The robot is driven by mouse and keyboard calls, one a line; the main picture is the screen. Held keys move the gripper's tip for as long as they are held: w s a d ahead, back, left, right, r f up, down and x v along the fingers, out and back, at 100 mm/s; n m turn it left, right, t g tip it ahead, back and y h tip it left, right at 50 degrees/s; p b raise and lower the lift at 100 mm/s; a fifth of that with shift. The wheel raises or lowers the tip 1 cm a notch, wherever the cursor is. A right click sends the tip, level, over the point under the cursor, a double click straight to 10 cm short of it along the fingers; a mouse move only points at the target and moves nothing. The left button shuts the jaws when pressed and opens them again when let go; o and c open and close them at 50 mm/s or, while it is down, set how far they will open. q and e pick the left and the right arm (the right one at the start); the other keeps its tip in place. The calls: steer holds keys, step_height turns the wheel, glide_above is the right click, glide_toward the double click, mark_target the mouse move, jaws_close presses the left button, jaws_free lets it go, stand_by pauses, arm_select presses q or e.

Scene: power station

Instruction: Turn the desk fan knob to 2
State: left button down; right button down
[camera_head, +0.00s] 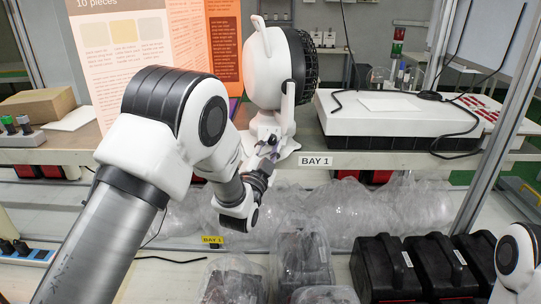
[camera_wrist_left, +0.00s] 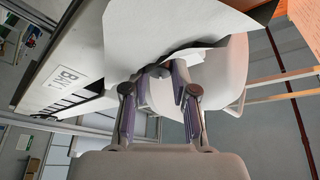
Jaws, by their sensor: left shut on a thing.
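The white desk fan (camera_head: 268,68) with a black rear grille stands upright on the shelf edge, above the BAY 1 label. Its white base (camera_head: 287,150) shows beside my left gripper (camera_head: 267,150). In the left wrist view the fan base (camera_wrist_left: 165,30) fills the upper middle. The two fingers of my left gripper (camera_wrist_left: 160,88) reach to the small grey knob (camera_wrist_left: 158,71) and are shut on it. The knob's numbers and its setting cannot be made out. My right gripper is out of view.
An orange and cream poster board (camera_head: 140,40) stands behind my left arm. A white box (camera_head: 395,118) with a black cable lies right of the fan. Below the shelf (camera_head: 350,158) are clear plastic-wrapped items (camera_head: 380,212) and several black cases (camera_head: 385,268).

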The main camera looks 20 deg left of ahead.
arm_select(q)
steer(key=c, duration=0.9)
jaws_free()
steer(key=shift+c, duration=0.2)
steer(key=shift+s+f, duration=0.15)
steer(key=shift+s, duration=0.05)
steer(key=v, duration=0.7)
steer(key=shift+s, duration=0.3)
